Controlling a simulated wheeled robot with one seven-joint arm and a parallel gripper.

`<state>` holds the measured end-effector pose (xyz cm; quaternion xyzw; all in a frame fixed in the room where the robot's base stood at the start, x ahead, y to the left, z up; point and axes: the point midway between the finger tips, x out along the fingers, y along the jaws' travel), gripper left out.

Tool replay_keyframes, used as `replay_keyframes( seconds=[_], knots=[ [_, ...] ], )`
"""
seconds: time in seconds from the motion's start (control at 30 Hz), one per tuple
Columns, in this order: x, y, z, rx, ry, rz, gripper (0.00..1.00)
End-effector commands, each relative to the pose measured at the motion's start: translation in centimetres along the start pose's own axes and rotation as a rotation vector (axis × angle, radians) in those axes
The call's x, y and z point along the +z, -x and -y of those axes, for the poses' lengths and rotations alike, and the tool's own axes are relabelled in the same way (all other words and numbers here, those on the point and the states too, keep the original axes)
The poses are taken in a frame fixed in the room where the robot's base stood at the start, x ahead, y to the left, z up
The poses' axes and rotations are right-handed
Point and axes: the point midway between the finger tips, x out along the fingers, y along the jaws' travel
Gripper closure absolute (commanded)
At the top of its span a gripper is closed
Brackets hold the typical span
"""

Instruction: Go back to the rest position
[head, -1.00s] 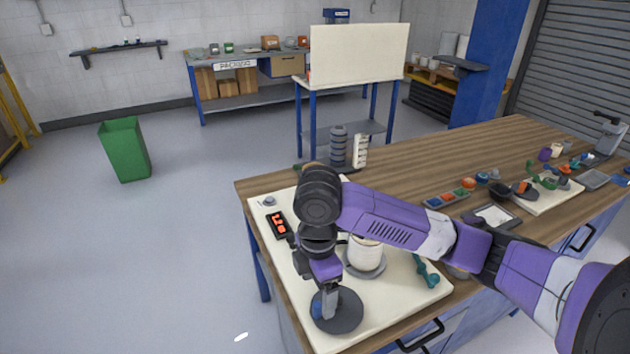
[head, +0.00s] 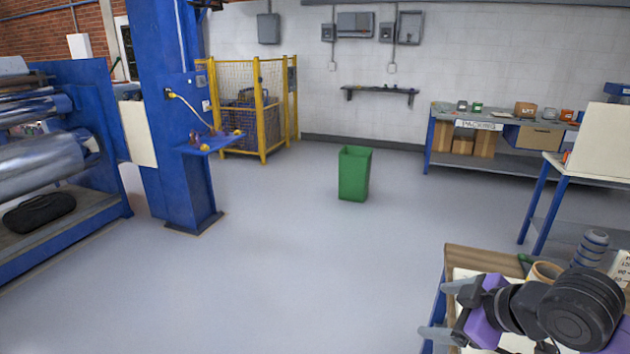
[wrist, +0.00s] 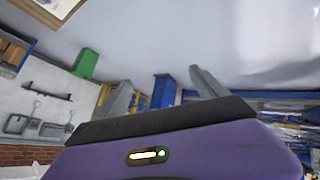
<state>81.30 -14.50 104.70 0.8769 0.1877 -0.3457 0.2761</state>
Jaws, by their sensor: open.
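My gripper (head: 445,308) is at the lower right of the head view, over the left edge of the wooden workbench (head: 470,254). Its two grey fingers point left and are spread apart. In the wrist view the fingers of my gripper (wrist: 165,90) are also apart, with nothing held between them. The wrist camera looks out across the room, tilted, towards the grey floor (wrist: 150,35). My dark wrist joint hides much of the bench top.
A green bin (head: 354,175) stands on open grey floor. A blue column (head: 170,130) with a small shelf and a roller machine (head: 60,170) are at left. A yellow cage (head: 262,110) and a packing bench (head: 490,130) stand behind. Grey stacked rings (head: 590,248) stand on the workbench.

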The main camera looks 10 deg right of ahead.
Motion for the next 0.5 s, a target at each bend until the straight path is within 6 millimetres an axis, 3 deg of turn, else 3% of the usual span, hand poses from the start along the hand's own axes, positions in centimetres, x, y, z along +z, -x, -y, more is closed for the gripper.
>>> replay_keyframes(
  seconds=[0.03, 0.1, 0.2, 0.33, 0.5],
  knots=[
    [-3.2, 0.1, -0.4, 0.04, -0.039, -0.111, 0.18],
    [-7.6, 1.0, -1.4, 0.106, -0.105, -0.274, 0.18],
    [-12.7, 3.0, -2.6, 0.188, -0.204, -0.488, 0.18],
    [-16.5, 5.9, -3.6, 0.276, -0.339, -0.714, 0.18],
    [-17.9, 9.2, -3.9, 0.376, -0.518, -0.931, 0.18]
  ],
)
